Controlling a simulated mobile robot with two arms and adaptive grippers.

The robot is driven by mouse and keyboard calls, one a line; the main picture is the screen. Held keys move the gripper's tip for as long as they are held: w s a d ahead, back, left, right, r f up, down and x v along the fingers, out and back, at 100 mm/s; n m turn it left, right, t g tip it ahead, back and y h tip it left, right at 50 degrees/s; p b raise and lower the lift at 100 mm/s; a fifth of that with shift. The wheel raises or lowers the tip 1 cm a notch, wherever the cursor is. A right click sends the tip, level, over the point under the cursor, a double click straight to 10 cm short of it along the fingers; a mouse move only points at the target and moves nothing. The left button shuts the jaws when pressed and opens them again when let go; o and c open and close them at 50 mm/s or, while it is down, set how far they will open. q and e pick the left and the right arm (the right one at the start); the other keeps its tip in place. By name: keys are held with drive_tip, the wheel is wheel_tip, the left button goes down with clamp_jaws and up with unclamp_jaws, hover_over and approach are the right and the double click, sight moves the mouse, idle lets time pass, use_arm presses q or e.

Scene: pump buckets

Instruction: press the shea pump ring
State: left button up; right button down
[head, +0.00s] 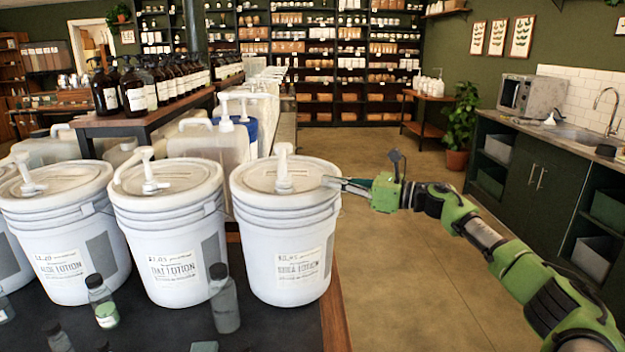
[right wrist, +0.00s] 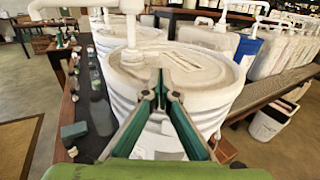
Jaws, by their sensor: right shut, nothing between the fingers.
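The shea lotion bucket (head: 290,235) is white and stands rightmost in the row, near the table's right edge. Its white pump (head: 284,165) rises from the lid, with the ring (head: 284,187) at the pump's foot. My right gripper (head: 327,182) is shut and empty, at the right rim of this lid. In the right wrist view the shut fingertips (right wrist: 160,78) point over the near part of the lid, and the pump (right wrist: 131,25) and its ring (right wrist: 131,55) stand beyond them, slightly left. I cannot tell whether the fingertips touch the lid. My left gripper is not in view.
The oat lotion bucket (head: 170,235) and aloe lotion bucket (head: 62,235) stand to the left with similar pumps. Small bottles (head: 224,300) stand in front on the dark table (head: 270,330). Jugs (head: 215,140) stand behind. The floor (head: 420,270) to the right is clear.

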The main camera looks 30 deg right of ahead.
drive_tip(key=shift+v, duration=1.9)
